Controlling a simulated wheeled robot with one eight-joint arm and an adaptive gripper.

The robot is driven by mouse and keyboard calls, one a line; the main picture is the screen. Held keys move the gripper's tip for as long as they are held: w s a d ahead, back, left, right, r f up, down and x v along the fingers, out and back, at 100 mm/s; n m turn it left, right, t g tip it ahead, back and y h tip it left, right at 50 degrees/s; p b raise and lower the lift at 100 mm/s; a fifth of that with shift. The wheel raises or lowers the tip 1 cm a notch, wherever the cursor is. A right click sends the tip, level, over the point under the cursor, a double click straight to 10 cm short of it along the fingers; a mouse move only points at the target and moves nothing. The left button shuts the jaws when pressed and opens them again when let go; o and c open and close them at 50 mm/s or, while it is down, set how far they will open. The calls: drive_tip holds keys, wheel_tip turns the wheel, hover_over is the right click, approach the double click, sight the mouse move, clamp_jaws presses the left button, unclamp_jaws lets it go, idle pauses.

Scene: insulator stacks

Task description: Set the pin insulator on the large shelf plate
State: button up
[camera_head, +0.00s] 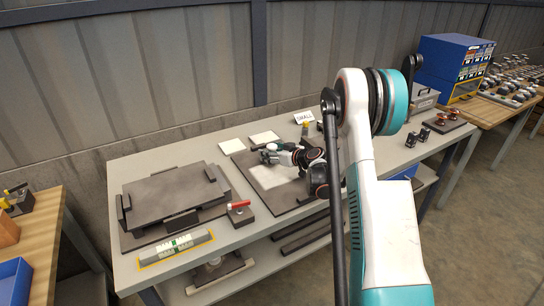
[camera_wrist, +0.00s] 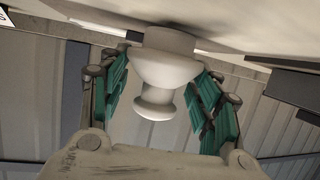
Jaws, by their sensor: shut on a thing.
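The white pin insulator (camera_wrist: 165,72) is between the green-padded fingers of my gripper (camera_wrist: 163,100) in the wrist view. Its broad end meets or nearly meets a pale surface at the top of that view; I cannot tell if they touch. In the head view my gripper (camera_head: 270,153) is over the dark mat with a pale square (camera_head: 272,178), near the table's middle, and the insulator is too small to make out clearly. A broad dark raised plate (camera_head: 170,192) stands on the left of the table; I cannot read which plate is named large.
A "SMALL" sign (camera_head: 304,117) stands behind my gripper. Two pale tiles (camera_head: 232,146) lie at the back. Dark and red-brown parts (camera_head: 446,118) and a blue cabinet (camera_head: 455,62) are at the right.

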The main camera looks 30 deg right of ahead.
drive_tip(key=shift+f, duration=0.25)
drive_tip(key=shift+f, duration=0.1)
drive_tip(key=shift+f, duration=0.15)
drive_tip(key=o, duration=1.5)
drive_tip(key=shift+r, duration=0.2)
drive_tip(key=shift+s+d+r, duration=0.1)
drive_tip(key=shift+s+r, duration=0.05)
drive_tip(key=shift+s, duration=0.15)
drive_tip(key=p+v, duration=0.2)
drive_tip(key=v, duration=0.9)
drive_tip(key=shift+s+p, duration=0.2)
drive_tip(key=shift+p, duration=0.1)
